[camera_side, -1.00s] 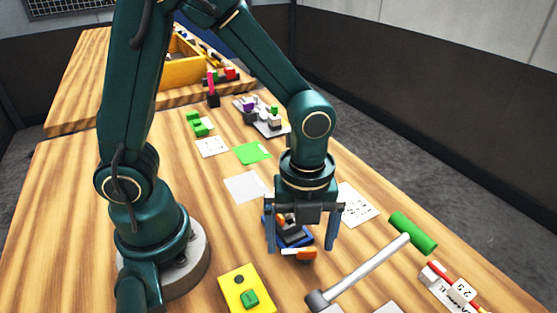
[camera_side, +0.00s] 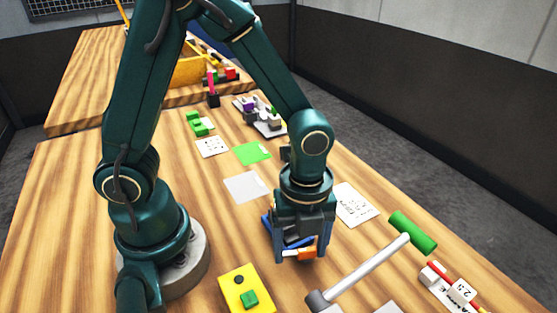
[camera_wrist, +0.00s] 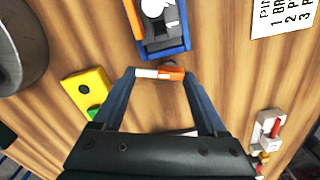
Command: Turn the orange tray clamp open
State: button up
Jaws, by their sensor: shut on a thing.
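The orange tray clamp (camera_side: 307,254) is a short bar, part orange and part white, at the near end of a small blue tray (camera_side: 266,226). In the wrist view the clamp (camera_wrist: 170,74) lies crosswise just below the tray's blue rim (camera_wrist: 166,52), with grey and white parts inside the tray. My gripper (camera_side: 299,257) is down over it; in the wrist view my gripper (camera_wrist: 159,73) has a fingertip at each end of the bar and is shut on it. My gripper hides much of the tray in the side view.
A yellow box with a green button (camera_side: 239,283) stands left of my gripper. A printed card (camera_side: 355,206) lies behind; a pale sheet (camera_side: 245,187) lies at back left.

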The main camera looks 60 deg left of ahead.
jog(key=n, duration=0.4)
jog(key=shift+d, duration=0.3)
jog(key=o, duration=1.3)
jog(key=shift+r, duration=2.6)
jog(key=shift+w+a, duration=0.1)
jog(key=s+a+r+n+t, duration=0.2)
jog(key=a+r+n, duration=0.1)
jog(key=n, duration=0.6)
jog(key=s+a+r+n+t, duration=0.2)
jog(key=r+n, duration=0.4)
jog(key=n, duration=0.3)
jog(key=shift+s+a+t, duration=0.25)
jog(key=shift+a+t, duration=0.55)
jog(key=shift+a, duration=0.3)
